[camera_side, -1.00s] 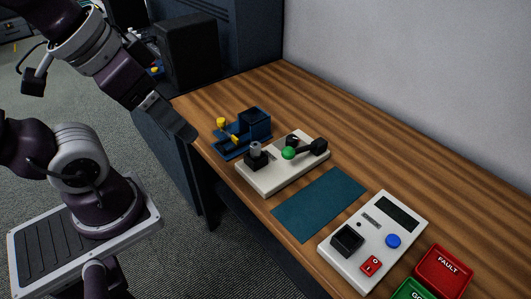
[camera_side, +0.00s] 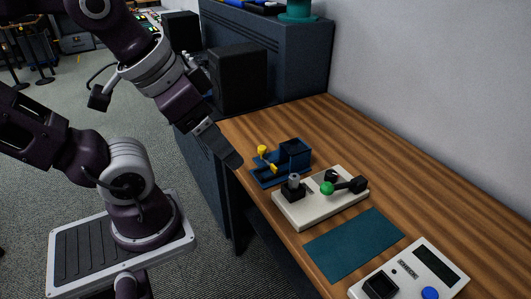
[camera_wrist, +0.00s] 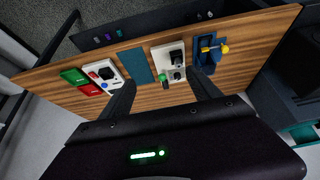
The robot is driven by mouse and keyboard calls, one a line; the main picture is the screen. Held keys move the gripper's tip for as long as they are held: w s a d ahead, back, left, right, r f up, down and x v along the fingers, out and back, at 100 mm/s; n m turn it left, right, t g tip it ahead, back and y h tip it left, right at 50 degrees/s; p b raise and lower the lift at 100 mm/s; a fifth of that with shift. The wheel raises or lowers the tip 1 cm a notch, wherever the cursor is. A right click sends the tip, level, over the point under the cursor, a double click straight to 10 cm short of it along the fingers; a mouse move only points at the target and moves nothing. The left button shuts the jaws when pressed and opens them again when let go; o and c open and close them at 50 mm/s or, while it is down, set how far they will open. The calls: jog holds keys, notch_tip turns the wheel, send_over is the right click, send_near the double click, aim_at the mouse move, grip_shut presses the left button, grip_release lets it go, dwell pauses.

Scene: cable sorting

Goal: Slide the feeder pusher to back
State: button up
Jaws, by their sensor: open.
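The blue feeder (camera_side: 294,152) sits near the far left edge of the wooden bench, beside a white box. Its yellow-knobbed pusher (camera_side: 262,151) stands at the feeder's left side. A second yellow part lies lower along the feeder. The wrist view shows the feeder (camera_wrist: 207,60) at the upper right, with yellow parts across it. My gripper (camera_side: 232,160) is to the left of the feeder in the side view, apart from it, at the bench edge. In the wrist view my gripper (camera_wrist: 162,78) has its two fingers spread with nothing between them.
The white box (camera_side: 315,205) with a green-knobbed lever stands beside the feeder. A teal mat (camera_side: 352,245) and a white panel with a blue button (camera_side: 430,292) are nearer. Green (camera_wrist: 73,76) and red (camera_wrist: 90,89) boxes show in the wrist view. The bench behind is clear.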

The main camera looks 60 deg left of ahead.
dwell(0.4)
jog(key=shift+w, duration=0.15)
jog(key=c, duration=0.3)
jog(key=shift+n+g+y, duration=0.3)
jog(key=shift+n+g, duration=0.3)
jog(key=shift+n, duration=0.2)
jog(key=w+a, duration=0.1)
jog(key=w, duration=0.3)
jog(key=w+a, duration=0.1)
jog(key=w, duration=0.1)
jog(key=shift+a+r, duration=0.3)
jog(key=shift+a, duration=0.05)
jog(key=shift+c, duration=1.2)
jog(key=n+g, duration=0.4)
jog(key=n, duration=0.2)
send_over(262, 147)
notch_tip(262, 147, down, 18)
jog(key=shift+a+f, duration=0.1)
jog(key=shift+f, duration=0.15)
notch_tip(262, 147, down, 6)
jog(key=shift+r, duration=0.15)
jog(key=shift+f, duration=0.45)
grip_shut()
